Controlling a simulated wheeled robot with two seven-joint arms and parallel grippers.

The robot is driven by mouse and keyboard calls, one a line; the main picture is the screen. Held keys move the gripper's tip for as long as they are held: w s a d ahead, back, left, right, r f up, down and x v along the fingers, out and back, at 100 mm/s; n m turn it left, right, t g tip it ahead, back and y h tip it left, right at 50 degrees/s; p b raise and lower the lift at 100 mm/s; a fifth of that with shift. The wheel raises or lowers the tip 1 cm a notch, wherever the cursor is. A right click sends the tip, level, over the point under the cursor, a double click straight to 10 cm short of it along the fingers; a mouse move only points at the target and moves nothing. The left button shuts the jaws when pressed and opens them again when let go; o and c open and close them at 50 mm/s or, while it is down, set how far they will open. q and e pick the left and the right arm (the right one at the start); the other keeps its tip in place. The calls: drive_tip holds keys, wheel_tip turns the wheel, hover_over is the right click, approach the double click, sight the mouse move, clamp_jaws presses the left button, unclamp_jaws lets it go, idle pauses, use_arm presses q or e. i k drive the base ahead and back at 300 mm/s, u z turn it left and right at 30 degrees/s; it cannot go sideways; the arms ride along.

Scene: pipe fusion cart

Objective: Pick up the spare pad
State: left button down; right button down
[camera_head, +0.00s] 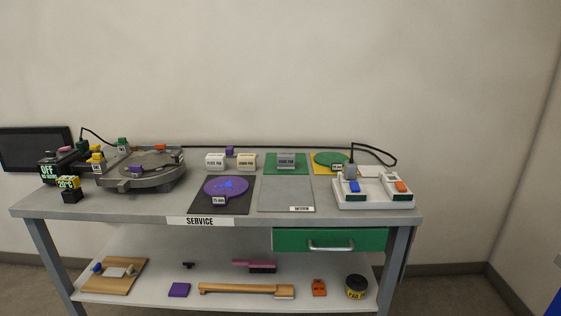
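No label that I can read clearly says spare pad, so I cannot tell for sure which thing it is. A flat purple square pad (179,290) lies on the lower shelf, left of the middle. A round black tin (356,287) with a yellow label that seems to read "PAD" stands at the shelf's right end. On the bench, a white labelled block (215,161), a cream labelled block (246,161) and a grey labelled block (286,160) stand near the back; their small text is blurred. Neither of my grippers is in view.
The grey bench (130,205) has a round machine (142,172) at left and a white tray (372,202) at right. A closed green drawer (290,239) hangs above the shelf (225,255). A wooden-handled tool (245,290) lies right of the purple pad.

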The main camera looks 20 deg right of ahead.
sight(285, 160)
drive_tip(key=u, duration=0.25)
drive_tip(key=k, duration=0.35)
drive_tip(key=z, duration=1.25)
drive_tip(key=i, duration=0.95)
drive_tip(key=z, duration=0.05)
